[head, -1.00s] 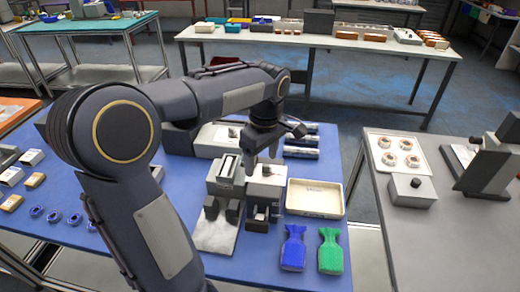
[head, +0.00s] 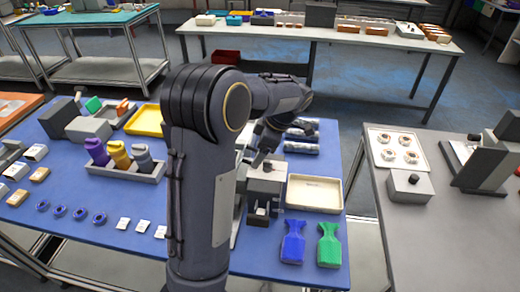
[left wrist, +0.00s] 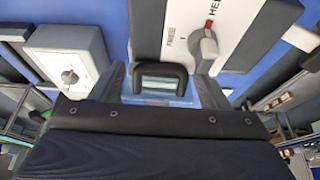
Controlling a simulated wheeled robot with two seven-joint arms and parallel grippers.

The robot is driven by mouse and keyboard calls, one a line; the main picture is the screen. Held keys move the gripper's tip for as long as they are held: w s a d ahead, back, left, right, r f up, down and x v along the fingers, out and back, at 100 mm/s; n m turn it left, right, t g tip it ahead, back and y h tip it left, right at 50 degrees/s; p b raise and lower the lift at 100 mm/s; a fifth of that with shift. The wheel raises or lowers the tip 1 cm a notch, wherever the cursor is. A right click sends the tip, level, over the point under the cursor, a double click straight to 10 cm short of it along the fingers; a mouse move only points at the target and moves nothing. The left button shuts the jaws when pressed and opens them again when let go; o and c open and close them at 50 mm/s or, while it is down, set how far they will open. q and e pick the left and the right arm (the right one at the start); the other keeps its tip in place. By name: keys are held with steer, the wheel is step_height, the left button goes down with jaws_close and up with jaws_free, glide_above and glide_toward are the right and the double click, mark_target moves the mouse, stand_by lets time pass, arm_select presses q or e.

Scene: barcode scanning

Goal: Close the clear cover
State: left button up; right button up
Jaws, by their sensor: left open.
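My left gripper (head: 262,158) is over the back of a small grey-and-white machine (head: 266,178) on the blue table, tilted to the left. In the left wrist view its two fingers (left wrist: 162,85) are open and apart. Between them lies a black handle-like frame (left wrist: 160,69) with a see-through bluish part below, which looks like the clear cover. I cannot tell whether the fingers touch it. A white panel with a knob (left wrist: 208,45) is just beyond. In the head view the clear cover cannot be made out, and my arm hides the machine's left side.
A grey rack (head: 122,172) with coloured bottles and a yellow tray (head: 147,120) are at left. A grey table (head: 440,230) stands at right.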

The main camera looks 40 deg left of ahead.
arm_select(q)
steer(key=shift+f, duration=0.1)
steer(key=c, duration=0.7)
steer(key=shift+a, duration=0.1)
